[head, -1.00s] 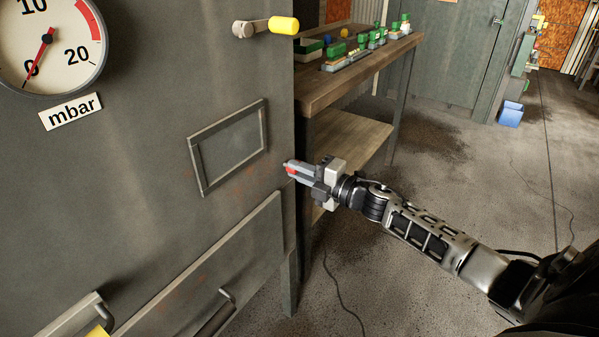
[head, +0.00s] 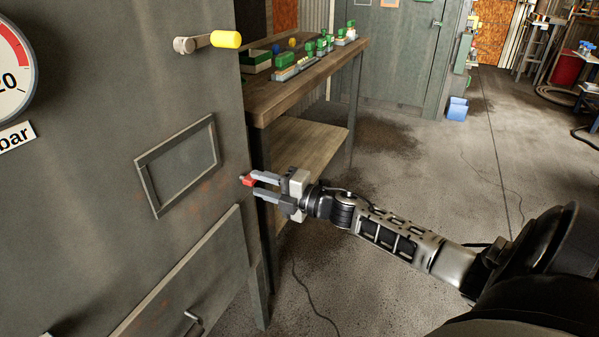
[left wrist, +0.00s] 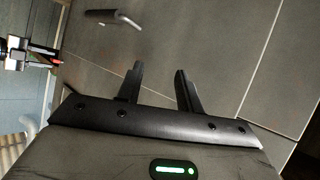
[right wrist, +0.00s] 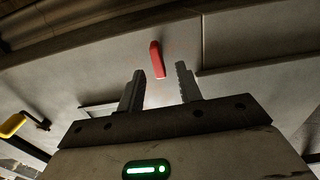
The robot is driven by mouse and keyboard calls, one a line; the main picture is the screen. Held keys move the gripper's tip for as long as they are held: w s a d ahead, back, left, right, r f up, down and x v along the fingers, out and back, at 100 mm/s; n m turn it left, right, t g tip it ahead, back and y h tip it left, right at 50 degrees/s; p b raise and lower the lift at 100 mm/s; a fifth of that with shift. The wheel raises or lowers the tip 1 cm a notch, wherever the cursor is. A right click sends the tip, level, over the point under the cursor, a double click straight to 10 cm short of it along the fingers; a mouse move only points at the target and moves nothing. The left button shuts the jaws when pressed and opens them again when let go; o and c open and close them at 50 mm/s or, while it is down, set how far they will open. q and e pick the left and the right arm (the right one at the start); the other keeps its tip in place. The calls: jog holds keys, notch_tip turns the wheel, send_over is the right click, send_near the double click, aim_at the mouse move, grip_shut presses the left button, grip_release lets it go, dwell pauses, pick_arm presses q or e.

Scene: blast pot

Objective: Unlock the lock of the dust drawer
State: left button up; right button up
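A small red lever (head: 248,180) sits at the edge of the grey cabinet, right of a framed panel. It also shows in the right wrist view (right wrist: 157,60), just beyond and between the fingertips. My right gripper (head: 256,184) is open, its fingers spread near the lever; I cannot tell whether they touch it. The lower grey drawer front (head: 190,282) has a bent metal handle (head: 194,322). My left gripper (left wrist: 158,70) is open and empty, facing the cabinet front, with a bent handle (left wrist: 118,19) beyond it. The left gripper is outside the head view.
A yellow-handled crank (head: 225,39) sticks out high on the cabinet. A wooden bench (head: 300,92) with green boxes and small items stands right behind my right gripper. A gauge (head: 12,75) is at the left. The floor to the right is mostly clear.

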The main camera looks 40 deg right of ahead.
pick_arm(q)
jog(key=shift+a+r+p, duration=0.1)
jog(key=shift+r+p, duration=0.2)
jog(key=shift+p, duration=0.15)
pick_arm(e)
jog(key=v, duration=1.4)
pick_arm(q)
jog(key=shift+r, duration=0.15)
